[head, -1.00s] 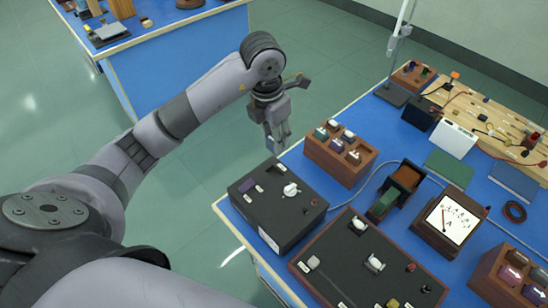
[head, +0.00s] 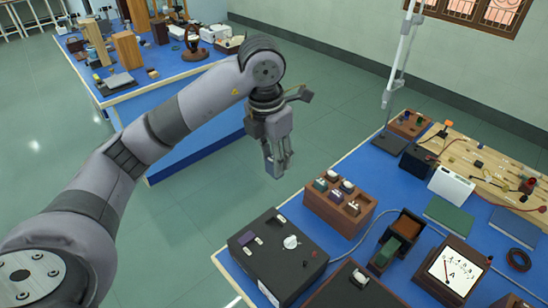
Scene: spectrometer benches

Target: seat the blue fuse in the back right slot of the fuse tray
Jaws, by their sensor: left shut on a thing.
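My left gripper (head: 276,168) points down over the floor beyond the bench's left edge, up and left of a brown slotted block. Its fingers are close together; whatever is between them is too small to make out. The brown block (head: 338,214), which looks like the fuse tray, stands near the bench's left edge. It holds several small pieces with pale tops, one of them greenish (head: 320,184). I cannot clearly pick out the blue fuse. How full its back right slot is cannot be told. My right gripper is not in view.
A black box (head: 275,268) with a white knob stands in front of the block. To the right are a dark holder with a green part (head: 388,250), a meter (head: 453,271) and a white box (head: 451,185). A second bench (head: 200,150) stands behind my arm.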

